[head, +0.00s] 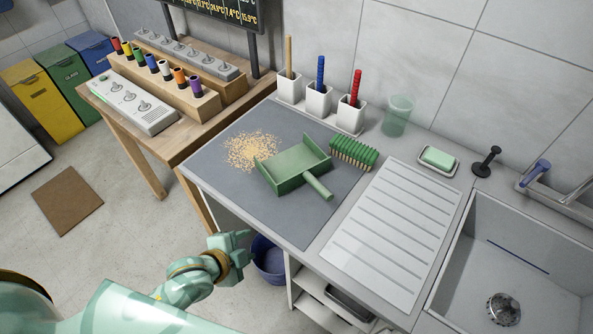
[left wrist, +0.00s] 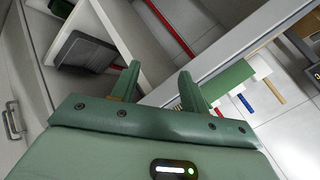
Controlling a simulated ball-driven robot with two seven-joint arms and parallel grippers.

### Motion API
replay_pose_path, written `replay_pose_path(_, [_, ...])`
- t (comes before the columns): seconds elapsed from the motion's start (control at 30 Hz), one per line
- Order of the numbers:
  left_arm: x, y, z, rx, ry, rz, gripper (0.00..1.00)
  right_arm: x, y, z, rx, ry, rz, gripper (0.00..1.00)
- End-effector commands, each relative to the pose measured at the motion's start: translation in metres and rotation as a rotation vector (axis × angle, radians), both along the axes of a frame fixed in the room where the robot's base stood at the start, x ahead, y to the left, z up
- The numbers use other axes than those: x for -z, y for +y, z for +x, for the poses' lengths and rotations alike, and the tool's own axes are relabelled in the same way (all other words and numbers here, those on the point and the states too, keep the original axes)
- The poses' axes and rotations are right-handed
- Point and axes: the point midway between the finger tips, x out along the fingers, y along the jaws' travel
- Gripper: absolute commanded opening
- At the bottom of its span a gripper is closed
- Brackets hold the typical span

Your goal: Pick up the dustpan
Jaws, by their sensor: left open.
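The green dustpan (head: 293,168) lies on the dark grey mat (head: 225,190) on the counter, its short round handle pointing to the lower right. Its open edge faces a scatter of tan crumbs (head: 250,150) on the left. A green brush (head: 354,153) with tan bristles lies just right of the dustpan. My left gripper (head: 243,243) is open and empty, in front of the counter edge and apart from the dustpan. In the left wrist view its two fingers (left wrist: 158,82) stand apart with nothing between them. My right gripper is not in view.
Right of the mat are a ribbed draining board (head: 392,230) and a sink (head: 505,265). White cups (head: 319,102) with coloured handles and a green tumbler (head: 397,115) stand behind. A blue bucket (head: 268,262) and open shelves (head: 322,298) are below the counter.

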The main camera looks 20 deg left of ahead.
Motion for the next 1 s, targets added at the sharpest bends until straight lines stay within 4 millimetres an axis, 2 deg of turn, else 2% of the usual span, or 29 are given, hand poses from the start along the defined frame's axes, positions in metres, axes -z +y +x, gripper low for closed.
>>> replay_pose_path(0.03, [-0.026, -0.006, 0.006, 0.042, -0.047, 0.014, 0.45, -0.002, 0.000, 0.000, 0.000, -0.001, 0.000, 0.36])
replay_pose_path(0.13, [-0.040, -0.013, 0.019, 0.184, -0.173, 0.042, 0.45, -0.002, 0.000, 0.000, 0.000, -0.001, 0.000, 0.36])
replay_pose_path(0.3, [-0.075, -0.020, 0.036, 0.359, -0.401, 0.100, 0.45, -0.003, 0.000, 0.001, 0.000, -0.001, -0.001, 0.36])
replay_pose_path(0.5, [-0.104, -0.020, 0.046, 0.449, -0.585, 0.166, 0.45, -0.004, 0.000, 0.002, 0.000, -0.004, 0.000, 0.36])
replay_pose_path(0.67, [-0.102, -0.029, 0.067, 0.455, -0.612, 0.177, 0.45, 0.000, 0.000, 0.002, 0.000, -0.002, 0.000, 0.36])
replay_pose_path(0.9, [-0.088, -0.056, 0.117, 0.455, -0.609, 0.176, 0.45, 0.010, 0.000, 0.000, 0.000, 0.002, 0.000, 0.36])
replay_pose_path(1.0, [-0.084, -0.064, 0.132, 0.454, -0.609, 0.177, 0.45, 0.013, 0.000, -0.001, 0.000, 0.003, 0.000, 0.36])
